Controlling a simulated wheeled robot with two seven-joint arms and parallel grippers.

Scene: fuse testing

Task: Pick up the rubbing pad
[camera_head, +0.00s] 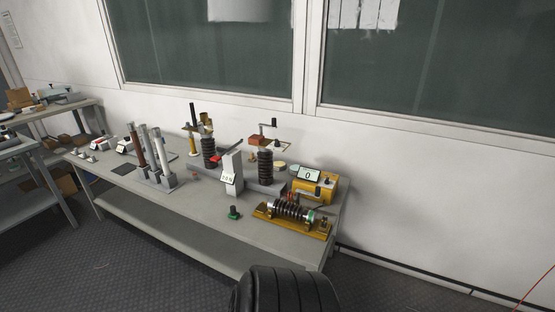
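I cannot tell for certain which item is the rubbing pad. A small dark flat square (124,169) lies on the left part of the grey table (210,209), left of the upright rods. A small pale round disc (280,165) shows near the back, right of a dark ribbed insulator. Neither of my grippers is in view.
Upright rods (140,152), ribbed insulators (265,166), a white display stand (232,174), a yellow meter (314,184), a green knob-like item (234,213) and a coil on a yellow base (294,211) crowd the table. A second table (42,113) stands left.

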